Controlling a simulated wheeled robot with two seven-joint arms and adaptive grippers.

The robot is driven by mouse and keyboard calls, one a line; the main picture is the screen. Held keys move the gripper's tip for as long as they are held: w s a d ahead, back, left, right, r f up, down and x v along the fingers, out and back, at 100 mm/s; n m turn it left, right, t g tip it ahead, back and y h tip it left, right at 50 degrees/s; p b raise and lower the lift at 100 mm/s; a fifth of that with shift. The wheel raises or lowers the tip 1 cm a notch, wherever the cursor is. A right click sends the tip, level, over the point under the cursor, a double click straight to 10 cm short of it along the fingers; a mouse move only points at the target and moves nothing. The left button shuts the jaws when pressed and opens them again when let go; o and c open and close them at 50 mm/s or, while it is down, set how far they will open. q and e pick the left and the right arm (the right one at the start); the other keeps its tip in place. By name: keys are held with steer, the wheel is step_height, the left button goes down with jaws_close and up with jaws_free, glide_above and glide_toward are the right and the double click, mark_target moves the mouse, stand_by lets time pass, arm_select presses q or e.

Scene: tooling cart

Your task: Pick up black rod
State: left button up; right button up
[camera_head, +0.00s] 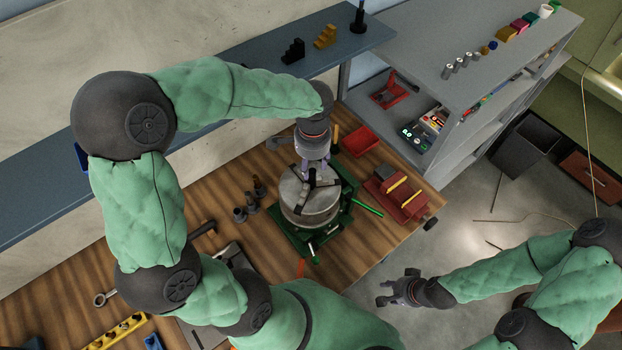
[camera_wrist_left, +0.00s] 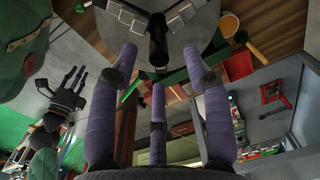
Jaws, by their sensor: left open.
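My left gripper (camera_head: 312,165) points down over a round grey chuck (camera_head: 298,205) on a green base (camera_head: 345,215). It is open, and in the left wrist view its purple fingers (camera_wrist_left: 158,68) are spread apart. A black bar-like piece (camera_wrist_left: 158,35) shows between and beyond the fingertips, over the chuck face. I cannot tell whether it is the black rod or a chuck jaw, or whether it touches the fingers. My right gripper (camera_head: 393,291) is open and empty off the bench's right side; it also shows in the left wrist view (camera_wrist_left: 68,88).
Several dark tool holders (camera_head: 250,202) stand left of the chuck. A red tray (camera_head: 361,141) and a red vise (camera_head: 398,196) lie to its right. A green handle (camera_head: 367,206) sticks out from the base. A blue shelf (camera_head: 235,82) runs behind.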

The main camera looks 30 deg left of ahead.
mark_target(312, 171)
arm_select(q)
step_height(312, 171, down, 4)
steer(key=shift+r, duration=0.15)
steer(key=shift+f, duration=0.45)
jaws_close()
